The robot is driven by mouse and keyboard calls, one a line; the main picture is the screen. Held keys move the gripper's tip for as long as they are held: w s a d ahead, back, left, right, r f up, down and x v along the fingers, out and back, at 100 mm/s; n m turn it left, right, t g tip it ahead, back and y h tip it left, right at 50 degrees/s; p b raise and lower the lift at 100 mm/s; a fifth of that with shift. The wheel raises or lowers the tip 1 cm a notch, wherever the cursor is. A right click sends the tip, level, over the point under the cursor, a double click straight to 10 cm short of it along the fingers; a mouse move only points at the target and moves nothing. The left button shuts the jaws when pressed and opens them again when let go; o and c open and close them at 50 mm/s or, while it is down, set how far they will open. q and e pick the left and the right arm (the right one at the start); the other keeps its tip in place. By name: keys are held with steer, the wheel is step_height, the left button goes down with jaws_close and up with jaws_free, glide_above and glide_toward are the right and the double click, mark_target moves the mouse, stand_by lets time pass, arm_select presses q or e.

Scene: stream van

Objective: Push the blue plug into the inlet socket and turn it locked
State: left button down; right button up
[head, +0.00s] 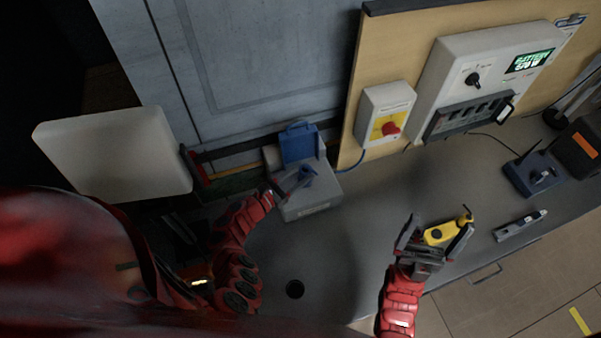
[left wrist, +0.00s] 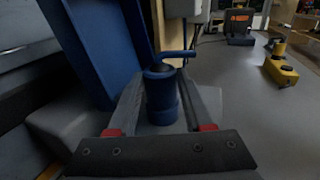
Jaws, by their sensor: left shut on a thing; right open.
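The grey inlet box (head: 312,206) stands on the counter with its blue lid (head: 299,145) raised; the lid also shows in the left wrist view (left wrist: 82,45). The blue plug (head: 306,174) is at the top of the box, in front of the lid. My left gripper (head: 290,184) is shut on the plug. In the left wrist view the plug (left wrist: 158,92) sits between both fingers, with a blue handle or cable stub pointing right. The socket mouth is hidden, so I cannot tell how deep the plug sits. My right gripper (head: 438,232) is open, over the counter.
A yellow tool (head: 440,233) lies between or just beyond my right fingers. A switch box with a red knob (head: 390,129) and a white battery panel (head: 480,75) are on the wooden board. A grey meter (head: 519,225) and blue device (head: 535,175) lie right. The middle counter is clear.

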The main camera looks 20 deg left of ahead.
arm_select(q)
steer(key=shift+n+t+y, duration=0.4)
steer(key=shift+n+y, duration=0.1)
steer(key=shift+y, duration=0.2)
steer(key=shift+s+d+n+y, duration=0.1)
steer(key=shift+d+n+y, duration=0.2)
steer(key=shift+y, duration=0.1)
steer(key=shift+n+t+y+b, duration=0.35)
steer(key=shift+n+t+y, duration=0.35)
steer(key=shift+y, duration=0.3)
steer(key=shift+a, duration=0.1)
steer(key=shift+c, duration=1.1)
jaws_free()
